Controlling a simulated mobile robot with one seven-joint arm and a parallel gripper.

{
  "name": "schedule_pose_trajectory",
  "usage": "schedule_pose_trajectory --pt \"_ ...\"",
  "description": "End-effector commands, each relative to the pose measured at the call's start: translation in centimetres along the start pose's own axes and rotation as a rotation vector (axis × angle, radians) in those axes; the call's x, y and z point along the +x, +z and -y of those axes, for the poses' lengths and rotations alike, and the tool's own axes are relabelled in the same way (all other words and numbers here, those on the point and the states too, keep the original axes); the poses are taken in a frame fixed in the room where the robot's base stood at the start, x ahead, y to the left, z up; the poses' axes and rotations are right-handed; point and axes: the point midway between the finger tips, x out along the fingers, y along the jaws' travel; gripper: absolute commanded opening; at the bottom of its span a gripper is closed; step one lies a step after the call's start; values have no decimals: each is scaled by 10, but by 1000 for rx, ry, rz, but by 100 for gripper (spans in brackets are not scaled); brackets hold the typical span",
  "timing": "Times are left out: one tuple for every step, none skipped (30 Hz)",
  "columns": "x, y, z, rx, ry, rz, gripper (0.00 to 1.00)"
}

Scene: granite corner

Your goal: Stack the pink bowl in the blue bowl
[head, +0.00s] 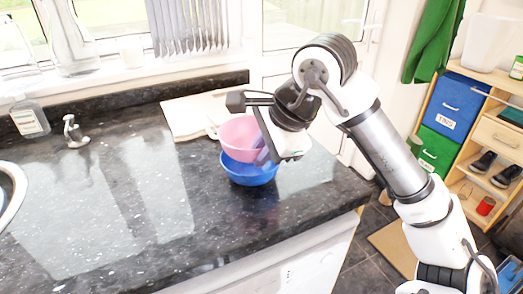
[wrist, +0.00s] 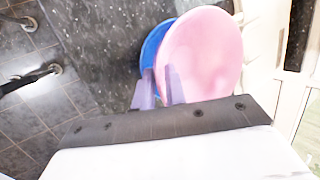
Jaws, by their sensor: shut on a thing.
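The pink bowl (head: 238,136) is upright, directly over the blue bowl (head: 246,175) on the dark counter. Its lower part sits within or just above the blue bowl's rim; I cannot tell whether they touch inside. My gripper (head: 264,158) is shut on the right side of the pink bowl's wall. In the wrist view the pink bowl (wrist: 203,50) covers most of the blue bowl (wrist: 152,45), which shows as a crescent at the left. The purple fingers of my gripper (wrist: 162,88) are at the pink bowl's near left rim.
The speckled dark counter (head: 130,220) is clear in front of the bowls. Pale boards (head: 195,115) lie behind them. A soap bottle (head: 30,118) and a tap (head: 74,131) stand at the left. A shelf unit (head: 470,140) stands on the floor at the right.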

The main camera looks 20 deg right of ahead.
Motion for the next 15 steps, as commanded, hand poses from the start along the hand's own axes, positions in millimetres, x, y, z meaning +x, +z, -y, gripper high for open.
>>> schedule_pose_trajectory --pt "-1 0 1 0 -1 0 0" --pt "-1 0 0 0 0 0 17" --pt "-1 0 0 0 0 0 22" --pt "-1 0 0 0 0 0 26" --pt "-1 0 0 0 0 0 30" --pt "-1 0 0 0 -1 0 34" --pt "-1 0 0 0 -1 0 34" --pt "-1 0 0 0 -1 0 34" --pt "-1 0 0 0 -1 0 34" --pt "-1 0 0 0 -1 0 34" --pt "-1 0 0 0 -1 0 34" --pt "-1 0 0 0 -1 0 34" --pt "-1 0 0 0 -1 0 34" --pt "-1 0 1 0 -1 0 34" --pt "-2 0 1 0 -1 0 34"
